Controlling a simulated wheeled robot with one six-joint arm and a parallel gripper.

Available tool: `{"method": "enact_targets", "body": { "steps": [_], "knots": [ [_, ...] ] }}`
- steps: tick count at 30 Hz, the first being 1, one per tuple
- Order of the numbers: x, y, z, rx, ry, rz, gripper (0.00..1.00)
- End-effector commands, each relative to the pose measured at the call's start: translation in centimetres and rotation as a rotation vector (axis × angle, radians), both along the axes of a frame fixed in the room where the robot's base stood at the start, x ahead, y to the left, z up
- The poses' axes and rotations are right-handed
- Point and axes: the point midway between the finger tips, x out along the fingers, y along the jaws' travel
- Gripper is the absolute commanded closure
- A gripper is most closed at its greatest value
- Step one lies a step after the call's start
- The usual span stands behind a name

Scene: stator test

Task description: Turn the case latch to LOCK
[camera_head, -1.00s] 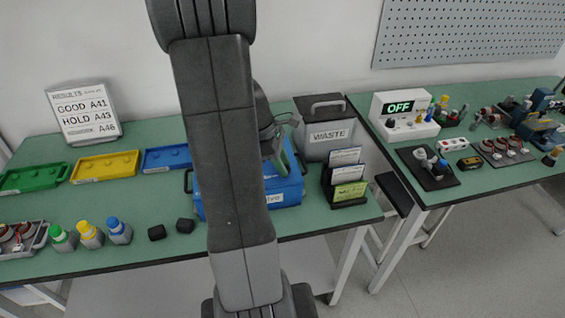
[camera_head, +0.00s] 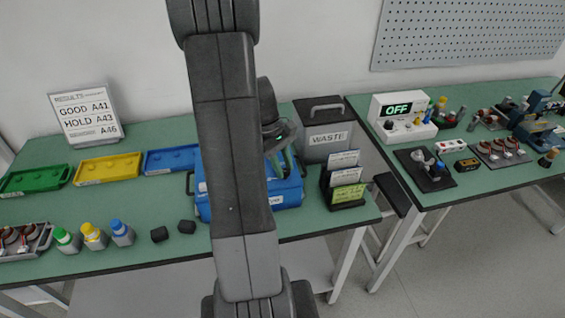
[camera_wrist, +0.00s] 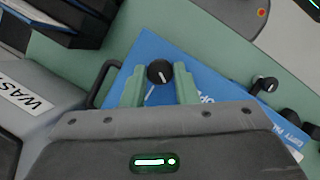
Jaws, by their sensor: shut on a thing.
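The blue case (camera_head: 286,196) stands on the left green table, partly hidden behind my arm. In the wrist view the blue case (camera_wrist: 150,45) lies under my gripper, with white lettering partly covered. The latch is a round black knob (camera_wrist: 159,71) on its top, between my green fingers. My gripper (camera_wrist: 160,78) is shut on this knob. A thin white line shows on the case below the knob, but the latch markings are not readable. In the head view my gripper (camera_head: 284,158) is over the case and the latch is hidden.
A grey waste bin (camera_head: 325,139) stands behind the case, and a black card holder (camera_head: 345,202) to its right. Green, yellow and blue trays (camera_head: 108,168) and several capped bottles (camera_head: 94,236) lie to the left. A second table (camera_head: 470,190) holds test equipment.

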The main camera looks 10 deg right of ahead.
Motion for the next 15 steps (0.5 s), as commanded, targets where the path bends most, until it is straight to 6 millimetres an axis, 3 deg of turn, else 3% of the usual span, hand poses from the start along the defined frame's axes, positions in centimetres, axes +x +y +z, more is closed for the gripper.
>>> {"method": "enact_targets", "body": {
  "steps": [15],
  "knots": [
    [0.23, -0.46, 0.11, 0.0, -0.001, -0.491, 0.96]
  ]
}}
